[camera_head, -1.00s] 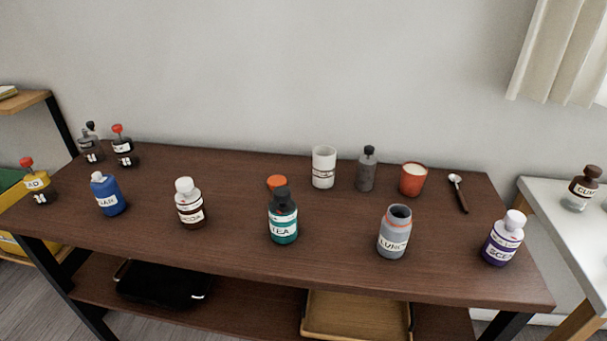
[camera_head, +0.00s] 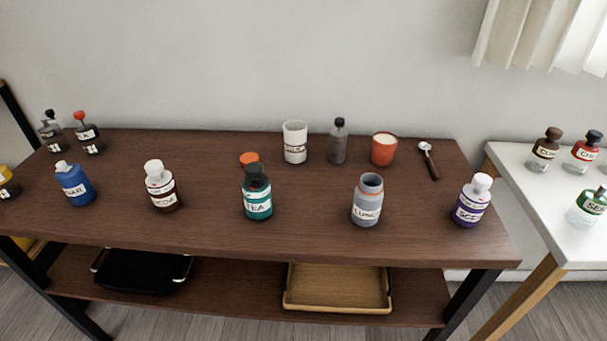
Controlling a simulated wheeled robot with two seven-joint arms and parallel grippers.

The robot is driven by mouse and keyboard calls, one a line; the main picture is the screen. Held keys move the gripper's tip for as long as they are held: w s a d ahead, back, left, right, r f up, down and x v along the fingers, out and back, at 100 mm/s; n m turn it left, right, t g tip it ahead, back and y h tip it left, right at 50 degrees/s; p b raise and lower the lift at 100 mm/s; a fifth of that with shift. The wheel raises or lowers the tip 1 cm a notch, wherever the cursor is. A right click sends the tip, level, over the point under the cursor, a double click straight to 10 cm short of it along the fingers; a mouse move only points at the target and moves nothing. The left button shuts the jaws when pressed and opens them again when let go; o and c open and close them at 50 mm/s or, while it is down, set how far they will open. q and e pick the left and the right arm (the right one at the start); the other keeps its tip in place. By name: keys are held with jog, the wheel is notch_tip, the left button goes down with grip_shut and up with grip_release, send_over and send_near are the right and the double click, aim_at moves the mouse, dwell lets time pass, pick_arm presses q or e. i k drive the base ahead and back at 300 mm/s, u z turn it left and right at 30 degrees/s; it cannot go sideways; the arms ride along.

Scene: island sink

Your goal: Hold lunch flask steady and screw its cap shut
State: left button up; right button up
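The lunch flask (camera_head: 367,203) is a grey bottle with a white label reading LUNC and an orange ring near its neck. It stands upright and open-topped near the front right of the dark wooden table. An orange cap-like disc (camera_head: 250,158) lies behind the teal TEA bottle (camera_head: 257,198), which partly hides it; I cannot tell for sure that it is the flask's cap. Neither of my grippers is in view.
A purple bottle (camera_head: 471,203) stands right of the flask. Behind are a red cup (camera_head: 383,150), a grey bottle (camera_head: 338,143), a white cup (camera_head: 295,143) and a spoon (camera_head: 429,162). Cocoa (camera_head: 161,188) and blue (camera_head: 74,185) bottles stand left. A white table (camera_head: 545,205) is at right.

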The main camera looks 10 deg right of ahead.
aim_at(369, 195)
jog(key=k, duration=0.5)
jog(key=u, duration=2.1)
jog(key=i, duration=1.2)
jog(key=z, duration=2.15)
